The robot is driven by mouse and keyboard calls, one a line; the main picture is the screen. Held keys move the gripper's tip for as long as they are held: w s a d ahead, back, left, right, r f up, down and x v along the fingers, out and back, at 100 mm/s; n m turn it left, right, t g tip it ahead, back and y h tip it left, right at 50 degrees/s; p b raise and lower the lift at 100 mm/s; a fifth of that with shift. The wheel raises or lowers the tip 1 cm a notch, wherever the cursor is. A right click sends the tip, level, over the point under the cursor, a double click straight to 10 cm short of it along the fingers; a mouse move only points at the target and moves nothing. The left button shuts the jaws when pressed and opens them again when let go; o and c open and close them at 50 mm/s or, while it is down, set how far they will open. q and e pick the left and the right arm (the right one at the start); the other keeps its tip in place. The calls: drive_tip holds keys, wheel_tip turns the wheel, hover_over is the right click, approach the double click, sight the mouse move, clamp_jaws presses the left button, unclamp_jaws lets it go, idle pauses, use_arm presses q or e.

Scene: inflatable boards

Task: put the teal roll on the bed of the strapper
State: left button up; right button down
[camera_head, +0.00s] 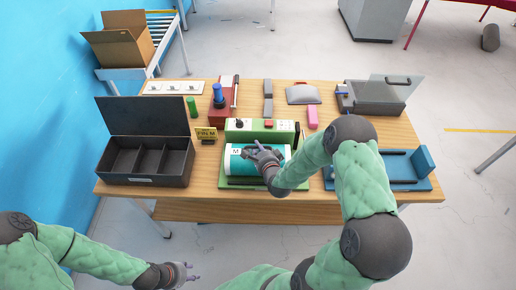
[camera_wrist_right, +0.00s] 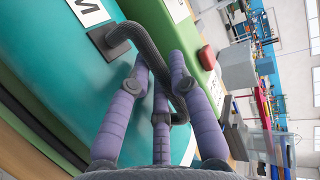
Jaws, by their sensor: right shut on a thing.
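The teal roll (camera_head: 235,166), marked with a white M label, lies lengthwise over the green bed (camera_head: 238,184) of the strapper (camera_head: 250,127). I cannot tell whether it touches the bed. In the right wrist view the roll (camera_wrist_right: 60,65) has a dark handle loop (camera_wrist_right: 150,38). My right gripper (camera_head: 262,155) is over the roll's middle, its purple fingers (camera_wrist_right: 160,100) closed around this handle. The gripper and forearm hide part of the roll's right side. My left gripper (camera_head: 184,272) is empty, fingers spread, low in front of the table.
A black open-lidded box with compartments (camera_head: 178,160) stands left on the wooden table (camera_head: 215,205). A yellow sign (camera_head: 206,134) is beside the strapper. A blue device (camera_head: 420,162) lies at the right, partly behind my right arm. A grey lidded machine (camera_head: 375,100) is back right.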

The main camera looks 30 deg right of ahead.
drive_tip(key=shift+f+b, duration=0.3)
drive_tip(key=shift+b, duration=0.05)
drive_tip(key=c, duration=1.1)
unclamp_jaws()
drive_tip(key=shift+o, duration=0.2)
drive_tip(key=shift+s+f, duration=0.1)
drive_tip(key=shift+f, duration=0.05)
drive_tip(key=v, duration=1.2)
